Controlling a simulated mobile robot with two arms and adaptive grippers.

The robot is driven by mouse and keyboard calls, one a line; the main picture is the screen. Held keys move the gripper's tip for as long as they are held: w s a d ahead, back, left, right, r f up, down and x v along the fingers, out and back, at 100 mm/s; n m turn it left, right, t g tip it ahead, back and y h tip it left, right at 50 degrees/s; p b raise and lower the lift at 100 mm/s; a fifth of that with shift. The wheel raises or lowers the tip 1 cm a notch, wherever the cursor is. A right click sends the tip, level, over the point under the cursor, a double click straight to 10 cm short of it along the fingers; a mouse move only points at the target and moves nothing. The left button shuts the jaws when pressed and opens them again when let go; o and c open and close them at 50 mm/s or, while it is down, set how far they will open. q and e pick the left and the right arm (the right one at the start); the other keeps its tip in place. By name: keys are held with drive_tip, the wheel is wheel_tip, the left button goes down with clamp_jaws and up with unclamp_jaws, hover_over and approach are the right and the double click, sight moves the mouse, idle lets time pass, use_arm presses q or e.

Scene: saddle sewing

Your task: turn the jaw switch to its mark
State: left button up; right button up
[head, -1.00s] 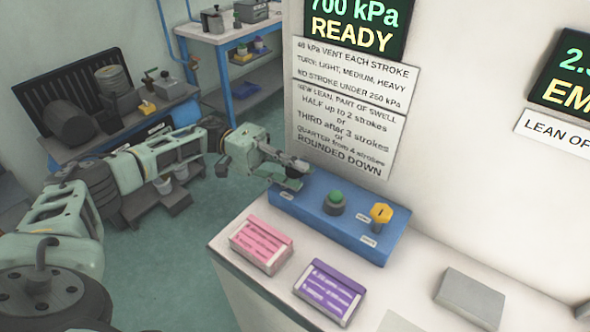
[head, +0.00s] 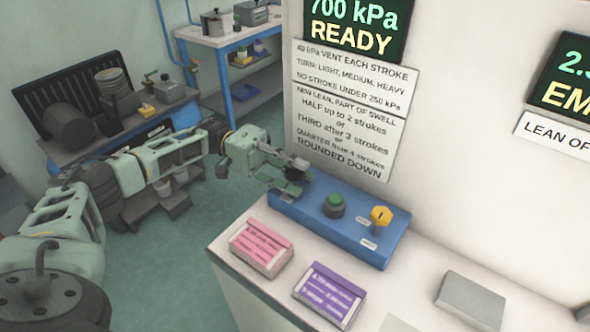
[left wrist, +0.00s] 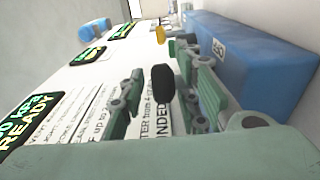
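The blue control box (head: 330,232) stands at the back of the white counter. A black knob (left wrist: 163,83) shows between the fingers in the left wrist view; it seems to be the jaw switch, but its mark and pointing direction cannot be made out. My left gripper (head: 294,176) is over the box's left end and hides that end in the head view. Its green fingers (left wrist: 160,95) are apart, one on each side of the black knob, with a gap visible on at least one side. My right gripper is not in view.
The box also carries a green button (head: 335,203) and a yellow knob (head: 381,215). Pink (head: 261,248) and purple (head: 329,294) label blocks lie in front of it. A grey block (head: 471,299) lies to the right. The wall with signs (head: 350,125) rises close behind.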

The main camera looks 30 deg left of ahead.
use_arm(q)
drive_tip(key=a, duration=0.7)
drive_tip(key=shift+w+a, duration=0.25)
drive_tip(key=shift+w, duration=0.05)
idle(0.4)
